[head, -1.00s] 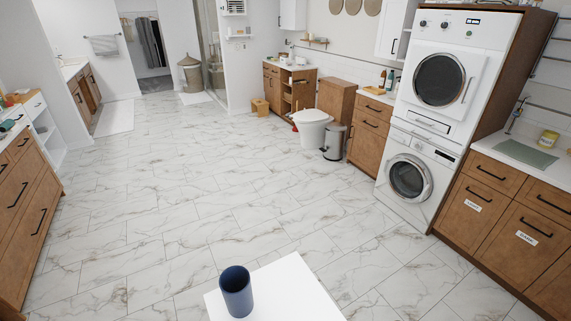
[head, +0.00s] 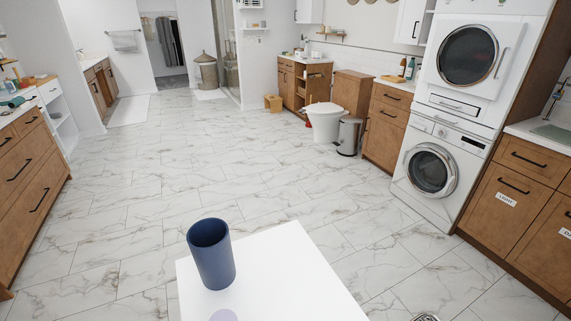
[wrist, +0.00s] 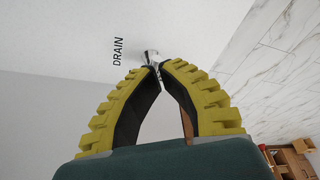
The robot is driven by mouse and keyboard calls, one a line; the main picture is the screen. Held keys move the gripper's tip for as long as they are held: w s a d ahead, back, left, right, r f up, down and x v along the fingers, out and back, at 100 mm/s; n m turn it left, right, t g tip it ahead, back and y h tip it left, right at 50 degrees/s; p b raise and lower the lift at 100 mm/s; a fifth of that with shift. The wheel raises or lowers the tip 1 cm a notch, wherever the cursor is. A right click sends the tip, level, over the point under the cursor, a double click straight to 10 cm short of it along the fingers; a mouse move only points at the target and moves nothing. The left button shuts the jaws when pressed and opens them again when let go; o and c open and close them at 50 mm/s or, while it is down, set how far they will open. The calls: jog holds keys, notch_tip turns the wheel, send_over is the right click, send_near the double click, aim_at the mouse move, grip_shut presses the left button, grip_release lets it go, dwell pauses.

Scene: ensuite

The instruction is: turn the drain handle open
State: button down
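The drain handle (wrist: 151,57) is a small shiny metal piece on a pale surface in the wrist view, beside the black word "DRAIN" (wrist: 118,52). My gripper (wrist: 159,66) has yellow ribbed fingers with dark inner pads. Its fingertips are drawn close together at the handle, with metal showing between them. The fingers bow apart lower down. The tips partly hide the handle, so its exact angle is hard to tell. The gripper does not show in the head view.
A dark blue open cylinder (head: 211,254) stands on a white surface (head: 290,285) in the head view. Marble-tiled floor (head: 180,180) lies open beyond. A stacked washer (head: 430,170) and wooden cabinets (head: 518,190) line the right; a wooden dresser (head: 35,190) is at left.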

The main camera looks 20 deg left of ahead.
notch_tip(320, 180, down, 5)
jog(key=b, duration=0.2)
jog(key=shift+b, duration=0.3)
jog(key=shift+r, duration=0.1)
jog(key=shift+w+d+p, duration=0.35)
jog(key=shift+w, duration=0.1)
dwell(0.7)
jog(key=shift+s+d+p, duration=0.35)
jog(key=shift+d+p, duration=0.4)
jog(key=shift+p, duration=1.1)
jog(key=shift+d+f+p, duration=0.2)
jog(key=shift+d+p, duration=0.65)
jog(key=shift+p, duration=0.35)
jog(key=shift+s+d+r+p, duration=0.15)
jog(key=shift+s+p, duration=0.1)
jog(key=shift+p, duration=0.25)
notch_tip(320, 180, up, 6)
jog(key=p, duration=0.5)
jog(key=shift+a+p, duration=0.2)
jog(key=shift+p, duration=0.2)
